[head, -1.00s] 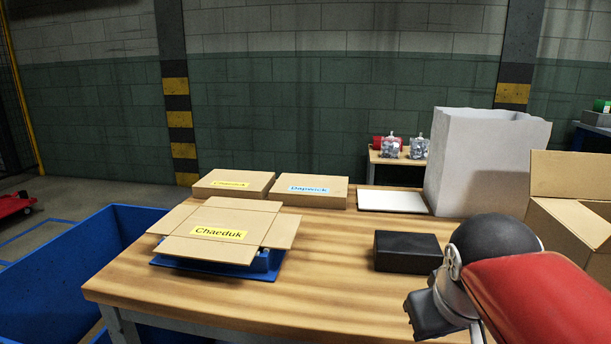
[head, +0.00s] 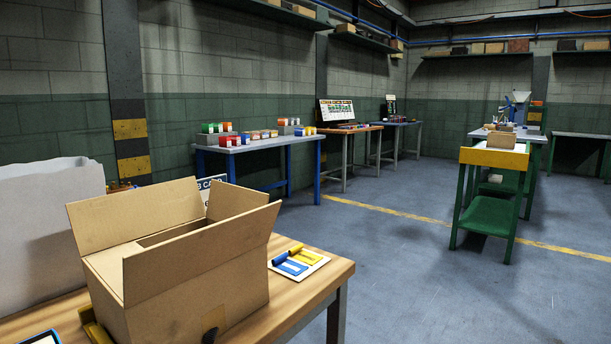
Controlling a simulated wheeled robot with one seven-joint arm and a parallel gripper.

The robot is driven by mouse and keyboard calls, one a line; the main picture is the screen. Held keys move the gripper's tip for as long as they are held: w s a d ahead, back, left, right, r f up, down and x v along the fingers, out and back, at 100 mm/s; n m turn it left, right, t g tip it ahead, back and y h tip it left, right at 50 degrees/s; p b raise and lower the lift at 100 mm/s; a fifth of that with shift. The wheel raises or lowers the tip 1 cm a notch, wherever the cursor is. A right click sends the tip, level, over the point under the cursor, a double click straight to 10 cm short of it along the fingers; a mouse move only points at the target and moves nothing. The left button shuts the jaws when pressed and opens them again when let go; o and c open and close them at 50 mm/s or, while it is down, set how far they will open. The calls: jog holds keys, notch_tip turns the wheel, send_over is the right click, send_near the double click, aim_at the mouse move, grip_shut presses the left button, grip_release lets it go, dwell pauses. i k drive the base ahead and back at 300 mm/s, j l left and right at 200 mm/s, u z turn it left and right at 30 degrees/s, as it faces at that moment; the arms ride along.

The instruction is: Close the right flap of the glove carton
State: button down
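A brown cardboard carton (head: 200,290) stands open at the left of the head view, on the near end of the wooden table. One broad flap (head: 130,214) is at the far left side, a smaller one (head: 236,198) is at the back right, and another broad one (head: 200,250) leans out toward the near right. Part of the dark opening shows between them. No writing on the carton can be read.
A large pale bag or bin (head: 45,230) stands left of the carton. A white board with blue and yellow parts (head: 297,263) lies right of it, by the table edge. A dark-edged tablet (head: 42,338) is partly cut off at lower left. Open floor lies to the right.

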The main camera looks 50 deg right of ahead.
aim_at(227, 200)
jog(key=l+z, duration=0.2)
jog(key=l, duration=0.25)
jog(key=i+l+z, duration=0.25)
jog(key=l, duration=0.15)
jog(key=k+l, duration=0.35)
jog(key=l, duration=0.3)
jog(key=i+j, duration=0.1)
jog(key=j, duration=0.2)
jog(key=i+j, duration=0.15)
jog(key=j, duration=0.2)
